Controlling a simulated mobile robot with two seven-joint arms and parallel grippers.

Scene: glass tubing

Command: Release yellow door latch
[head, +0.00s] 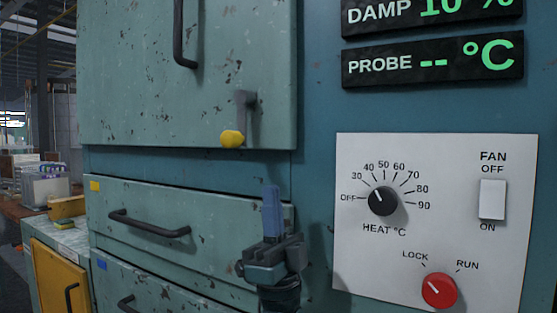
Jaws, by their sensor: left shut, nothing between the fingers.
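The yellow door latch (232,139) is a yellow knob at the lower end of a grey lever on the upper green door (150,90), near its lower right corner. The lever's grey arm hangs roughly upright above and just right of the knob. My left gripper (271,192) is below and right of the latch, fingers pointing up, shut and empty. It is apart from the latch and hides part of the drawers' right ends. My right gripper is not in view.
The door has a dark bar handle (180,35). Drawers with dark handles (148,227) sit below. Right of my gripper is a white panel (350,240) with a black heat dial (383,201), a fan switch (492,199) and a red knob (439,290). Bench items stand far left.

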